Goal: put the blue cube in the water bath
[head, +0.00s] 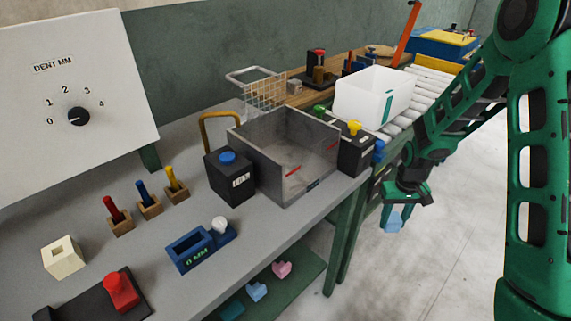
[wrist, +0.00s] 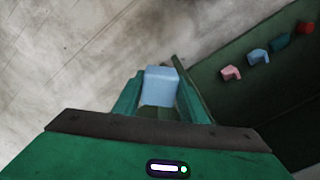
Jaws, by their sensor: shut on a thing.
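My gripper (head: 395,212) is shut on a light blue cube (head: 393,223) and holds it in the air past the table's right edge, above the floor. In the wrist view the blue cube (wrist: 161,86) sits between the two green fingers. The grey open-topped metal tank (head: 290,178), which looks like the water bath, stands on the table to the left of my gripper. I cannot make out the water surface clearly.
A black box with a blue button (head: 230,178) and one with a yellow knob (head: 355,152) flank the tank. A white bin (head: 372,98) stands behind it by a roller conveyor. Pink and light blue pieces (head: 257,291) lie on the green lower shelf (head: 290,262). Floor at right is clear.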

